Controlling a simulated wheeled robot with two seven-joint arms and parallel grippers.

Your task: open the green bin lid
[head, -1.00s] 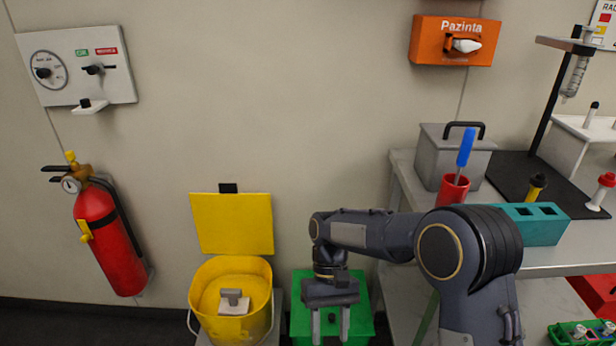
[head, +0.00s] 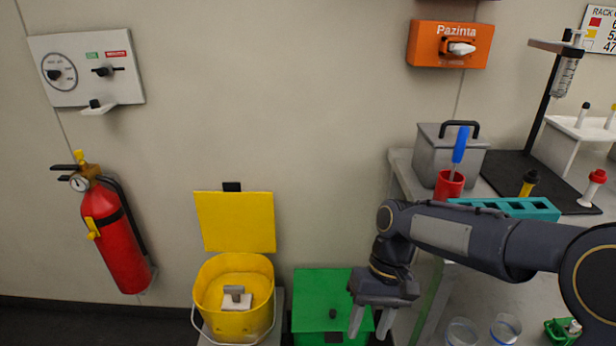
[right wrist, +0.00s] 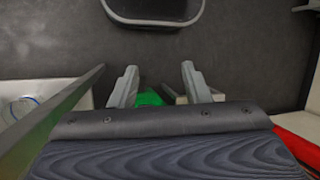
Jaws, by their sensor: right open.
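The green bin's lid (head: 318,287) is a flat green panel with a small dark knob, low in the middle of the head view. It looks shut, and the lower part of the bin is cut off by the frame edge. My right gripper (head: 370,326) points down at the right edge of the green bin, with its fingers apart and nothing between them. In the right wrist view, my open right gripper (right wrist: 158,72) shows with a small piece of green (right wrist: 149,98) near its left finger, mostly hidden by the gripper body. My left gripper is not in view.
A yellow bin (head: 210,310) with its lid (head: 236,222) raised stands left of the green one. A bench (head: 402,175) with a grey box (head: 440,155) and a red cup (head: 449,185) is on the right. A fire extinguisher (head: 118,245) hangs on the wall.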

